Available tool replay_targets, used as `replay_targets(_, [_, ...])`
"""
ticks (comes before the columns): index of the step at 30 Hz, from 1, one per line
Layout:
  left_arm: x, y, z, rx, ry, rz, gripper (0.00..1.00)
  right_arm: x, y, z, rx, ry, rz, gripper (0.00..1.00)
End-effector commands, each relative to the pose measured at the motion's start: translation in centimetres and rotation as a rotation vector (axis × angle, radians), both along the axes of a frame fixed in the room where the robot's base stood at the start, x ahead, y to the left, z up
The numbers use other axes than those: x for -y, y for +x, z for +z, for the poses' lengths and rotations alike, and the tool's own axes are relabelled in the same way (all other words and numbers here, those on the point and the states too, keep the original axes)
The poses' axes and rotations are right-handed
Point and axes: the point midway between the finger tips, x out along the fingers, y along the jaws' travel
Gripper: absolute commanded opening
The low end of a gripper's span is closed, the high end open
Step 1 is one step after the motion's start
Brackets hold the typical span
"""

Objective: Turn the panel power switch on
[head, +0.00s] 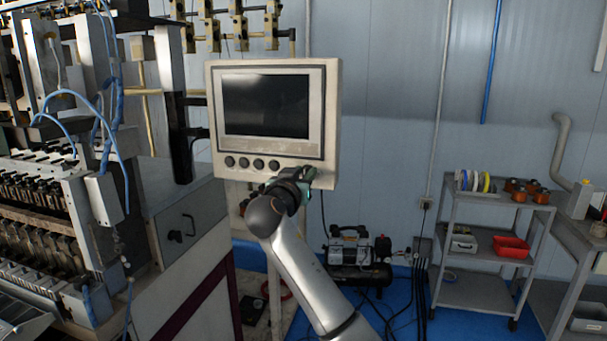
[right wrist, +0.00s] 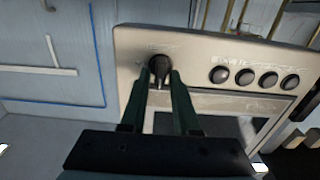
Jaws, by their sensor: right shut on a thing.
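The panel (head: 329,120) is a pale box with a dark, unlit screen (head: 266,105), standing in the middle of the head view. The power switch is a black rotary knob (right wrist: 158,64) at the panel's lower right corner; in the head view my right gripper covers it. My right gripper (head: 304,178) reaches up to that corner. In the right wrist view, its two dark green fingers (right wrist: 160,77) are shut on the knob, one on each side. The knob's narrow grip points down toward my gripper in that view. My left gripper is not in view.
Several round black buttons (head: 244,163) line the panel's lower edge, left of my gripper. The coil winder (head: 60,200) fills the left side. A compressor (head: 357,255) stands on the floor behind my arm. A grey cart (head: 480,228) with spools and a red tray stands right.

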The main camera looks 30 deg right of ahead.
Motion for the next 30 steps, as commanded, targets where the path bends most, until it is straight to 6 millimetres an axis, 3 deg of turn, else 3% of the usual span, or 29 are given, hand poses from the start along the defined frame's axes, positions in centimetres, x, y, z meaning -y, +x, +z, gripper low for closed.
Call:
replay_targets(17, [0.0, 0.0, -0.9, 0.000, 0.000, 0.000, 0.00, 0.0, 0.0, -0.3, 0.025, 0.025, 0.000, 0.00])
replay_targets(30, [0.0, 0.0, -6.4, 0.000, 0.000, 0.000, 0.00, 0.0, -0.2, -0.8, 0.258, 0.224, 0.002, 0.00])
